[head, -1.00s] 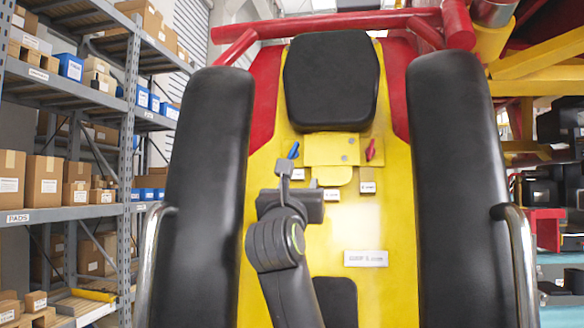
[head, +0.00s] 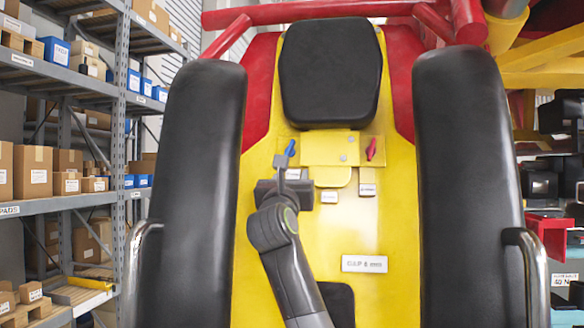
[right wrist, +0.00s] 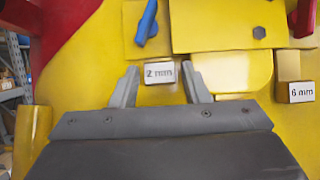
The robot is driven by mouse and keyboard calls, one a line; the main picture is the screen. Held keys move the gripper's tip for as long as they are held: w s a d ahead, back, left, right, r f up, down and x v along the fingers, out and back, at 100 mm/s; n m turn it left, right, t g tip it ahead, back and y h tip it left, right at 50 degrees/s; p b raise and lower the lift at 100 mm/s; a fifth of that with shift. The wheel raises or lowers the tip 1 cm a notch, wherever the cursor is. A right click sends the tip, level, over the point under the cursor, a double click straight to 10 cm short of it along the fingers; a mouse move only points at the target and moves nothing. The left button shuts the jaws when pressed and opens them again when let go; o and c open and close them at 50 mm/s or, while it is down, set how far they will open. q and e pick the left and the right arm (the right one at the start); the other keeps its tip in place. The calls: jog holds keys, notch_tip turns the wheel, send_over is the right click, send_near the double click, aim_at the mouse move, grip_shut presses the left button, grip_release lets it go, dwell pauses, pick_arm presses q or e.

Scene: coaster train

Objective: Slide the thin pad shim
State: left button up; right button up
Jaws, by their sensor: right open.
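The thin pad shim is the tab with the white "2 mm" label (right wrist: 160,72), below the blue lever (right wrist: 147,22) on the yellow panel. In the head view its label (head: 292,174) is partly hidden by my right gripper (head: 283,162). In the right wrist view that gripper (right wrist: 162,78) is open, one finger on each side of the label. I cannot tell whether the fingers touch it. The thicker shim, labelled "6 mm" (right wrist: 302,91), sits to the right below the red lever (head: 371,149). My left gripper is not in view.
A black headrest (head: 331,75) is above the panel, with tall black side pads (head: 198,190) and (head: 467,180) flanking it. A middle label (head: 329,197) and a gap sign (head: 364,264) are on the panel. Shelves of boxes stand at the left.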

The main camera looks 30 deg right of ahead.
jog(key=shift+w+d+r, duration=0.15)
jog(key=shift+w+d, duration=0.1)
jog(key=shift+w, duration=0.2)
